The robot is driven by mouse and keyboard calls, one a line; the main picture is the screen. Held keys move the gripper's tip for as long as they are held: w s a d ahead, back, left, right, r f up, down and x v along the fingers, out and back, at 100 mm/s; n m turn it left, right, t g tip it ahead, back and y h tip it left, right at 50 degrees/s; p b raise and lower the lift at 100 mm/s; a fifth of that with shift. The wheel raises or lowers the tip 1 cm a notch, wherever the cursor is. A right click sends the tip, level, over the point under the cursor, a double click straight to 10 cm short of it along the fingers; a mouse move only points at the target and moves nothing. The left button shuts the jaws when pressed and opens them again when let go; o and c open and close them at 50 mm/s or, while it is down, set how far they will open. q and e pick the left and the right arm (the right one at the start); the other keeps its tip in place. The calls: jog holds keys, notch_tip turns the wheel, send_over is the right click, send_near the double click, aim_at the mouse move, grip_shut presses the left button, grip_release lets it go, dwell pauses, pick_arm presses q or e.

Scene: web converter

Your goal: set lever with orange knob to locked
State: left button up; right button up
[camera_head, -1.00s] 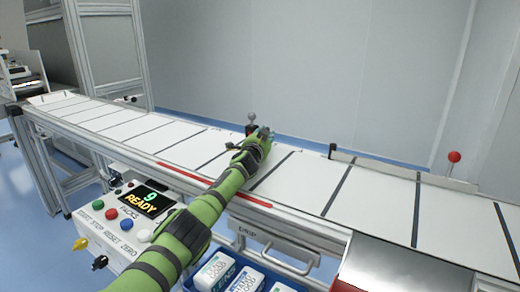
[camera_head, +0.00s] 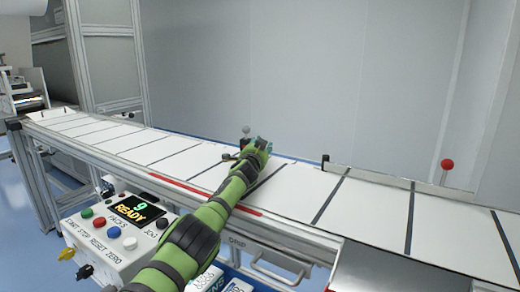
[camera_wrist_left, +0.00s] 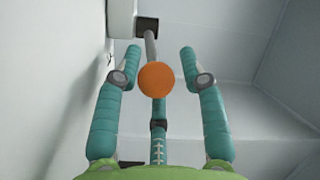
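The orange knob (camera_wrist_left: 156,79) shows in the left wrist view as a round ball between my gripper's fingers. Its grey lever shaft (camera_wrist_left: 150,46) runs up to a dark square mount (camera_wrist_left: 147,27). My left gripper (camera_wrist_left: 188,62) is open, with teal fingers on both sides of the knob and clear gaps beside it. A third teal finger shows below the knob; whether it touches cannot be told. In the head view my left gripper (camera_head: 262,146) is over the conveyor's far edge, and the orange knob is hidden there. My right gripper is not in view.
A grey-knobbed lever (camera_head: 246,131) stands just left of my gripper. A red-knobbed lever (camera_head: 447,165) is farther right. The white conveyor (camera_head: 360,205) runs across beneath my arm. The control box (camera_head: 118,235) at the front left reads "9 READY". A plain wall is behind.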

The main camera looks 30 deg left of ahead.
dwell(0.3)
pick_arm(q)
jog(key=r, duration=0.9)
jog(key=shift+d+r, duration=0.2)
jog(key=shift+a+r, duration=0.15)
jog(key=shift+r, duration=0.05)
jog(key=shift+r, duration=0.1)
